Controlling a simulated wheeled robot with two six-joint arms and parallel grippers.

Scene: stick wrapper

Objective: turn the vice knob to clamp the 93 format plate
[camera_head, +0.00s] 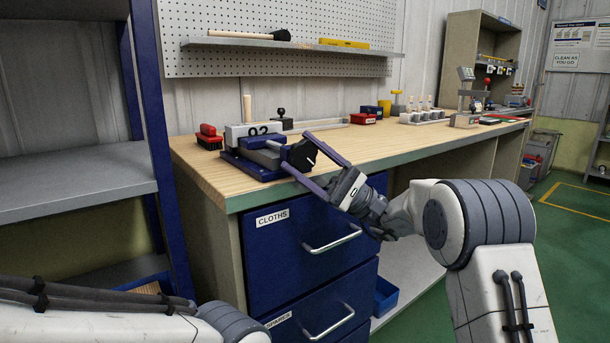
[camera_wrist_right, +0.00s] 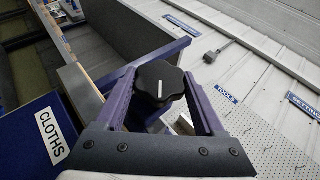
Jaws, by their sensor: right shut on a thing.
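The blue and grey vice (camera_head: 252,170) stands at the near edge of the wooden bench. Its black knob (camera_head: 301,154) faces my right arm; the wrist view shows the lobed knob (camera_wrist_right: 160,84) with a white mark, tilted a little. My right gripper (camera_head: 298,149) has its two long purple fingers on either side of the knob and is shut on it. A pale plate (camera_head: 240,133) with dark digits stands upright at the vice; I cannot read the digits surely. Whether the jaws touch it is hidden. My left arm shows at the lower left, its gripper out of view.
A red item (camera_head: 209,138) sits left of the vice. Blue drawers (camera_head: 300,245), the upper labelled CLOTHS, lie below the bench edge. A blue-framed shelf (camera_head: 75,185) stands at left.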

